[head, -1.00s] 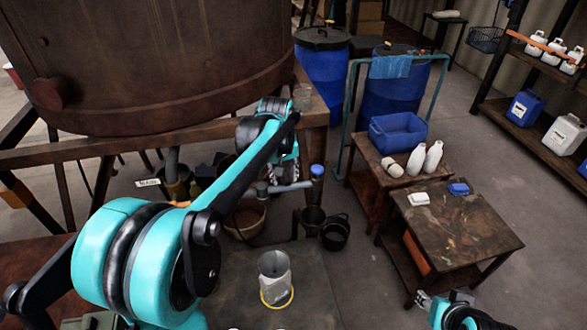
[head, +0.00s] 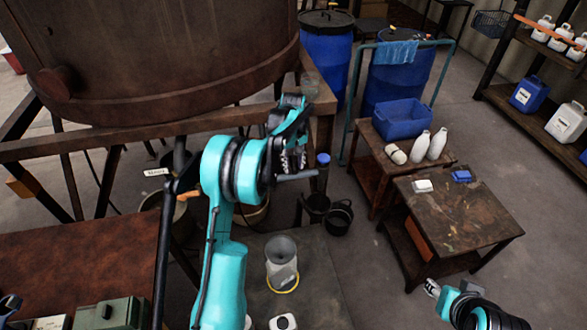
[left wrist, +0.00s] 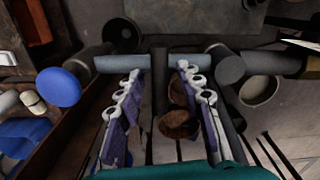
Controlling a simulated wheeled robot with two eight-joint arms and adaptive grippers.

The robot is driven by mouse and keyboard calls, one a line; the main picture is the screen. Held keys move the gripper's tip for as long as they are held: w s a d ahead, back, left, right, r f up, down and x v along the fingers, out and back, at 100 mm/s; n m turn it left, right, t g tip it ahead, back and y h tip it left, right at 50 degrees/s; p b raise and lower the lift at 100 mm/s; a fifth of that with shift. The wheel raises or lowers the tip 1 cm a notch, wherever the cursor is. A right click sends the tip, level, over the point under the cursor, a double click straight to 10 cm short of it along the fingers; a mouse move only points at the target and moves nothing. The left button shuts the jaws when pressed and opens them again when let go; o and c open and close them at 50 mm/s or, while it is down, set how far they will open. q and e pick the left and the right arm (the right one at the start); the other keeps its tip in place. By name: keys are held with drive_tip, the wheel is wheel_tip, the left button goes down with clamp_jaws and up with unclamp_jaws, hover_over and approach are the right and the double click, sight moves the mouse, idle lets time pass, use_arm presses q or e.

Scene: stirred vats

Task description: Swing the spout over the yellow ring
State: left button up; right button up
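The spout (head: 297,177) is a grey horizontal pipe beside a blue-capped upright (head: 323,160). The yellow ring (head: 284,291) lies on the dark platform around the foot of a greyish see-through vessel (head: 281,262), in front of the spout and below it. My left gripper (head: 292,160) is at the spout, at its left part. In the left wrist view the two fingers (left wrist: 160,85) are apart, and the pipe (left wrist: 120,63) runs across their tips; I cannot tell if they touch it. My right gripper (head: 432,288) is at the lower right, far from the spout, its fingers too small to judge.
A large rusty vat (head: 160,60) stands at upper left. A black bucket (head: 337,217) is behind the vessel. A stained table (head: 460,215) with small white and blue items stands at right. A blue crate (head: 402,118) and white bottles are behind it.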

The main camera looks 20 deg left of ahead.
use_arm(q)
drive_tip(key=shift+f, duration=0.55)
drive_tip(key=shift+c, duration=0.4)
clamp_jaws()
